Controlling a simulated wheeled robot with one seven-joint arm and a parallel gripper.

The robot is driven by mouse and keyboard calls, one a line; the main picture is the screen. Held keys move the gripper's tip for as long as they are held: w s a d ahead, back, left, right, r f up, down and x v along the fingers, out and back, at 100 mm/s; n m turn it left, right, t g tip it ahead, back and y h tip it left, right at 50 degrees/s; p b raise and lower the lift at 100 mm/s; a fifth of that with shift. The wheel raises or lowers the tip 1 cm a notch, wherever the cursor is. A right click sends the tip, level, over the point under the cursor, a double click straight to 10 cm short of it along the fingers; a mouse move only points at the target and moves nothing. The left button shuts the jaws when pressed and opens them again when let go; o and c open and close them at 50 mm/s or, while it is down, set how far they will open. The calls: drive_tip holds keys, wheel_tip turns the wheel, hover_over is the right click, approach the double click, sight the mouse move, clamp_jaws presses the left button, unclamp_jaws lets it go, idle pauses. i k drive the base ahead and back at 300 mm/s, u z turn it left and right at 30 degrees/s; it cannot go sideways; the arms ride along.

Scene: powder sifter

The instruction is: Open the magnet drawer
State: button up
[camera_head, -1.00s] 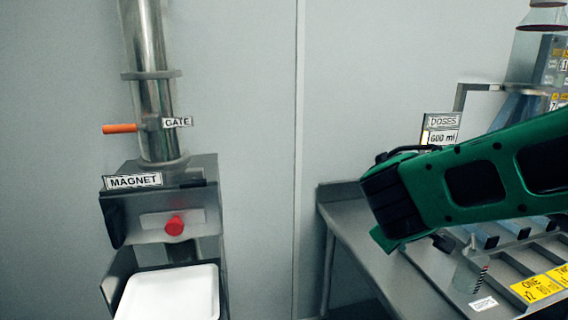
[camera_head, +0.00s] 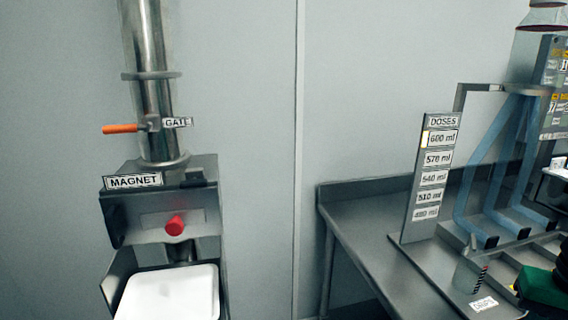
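The magnet drawer (camera_head: 140,222) is a grey metal box front below the MAGNET label (camera_head: 133,181), at the left of the head view. A red knob (camera_head: 175,225) sticks out of its front. The drawer looks shut in its housing. My arm shows only as a green and black piece at the lower right edge. My gripper is outside the view, so its fingers cannot be seen.
A steel pipe (camera_head: 150,50) with an orange gate handle (camera_head: 120,128) rises above the drawer. A white tray (camera_head: 172,295) sits below it. A steel table (camera_head: 350,230) at the right carries a DOSES board (camera_head: 432,180). The wall between is clear.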

sight(121, 212)
drive_tip(key=z, duration=0.15)
drive_tip(key=k, duration=1.5)
drive_tip(key=u, duration=0.7)
drive_tip(key=i, duration=1)
drive_tip(key=z, duration=0.05)
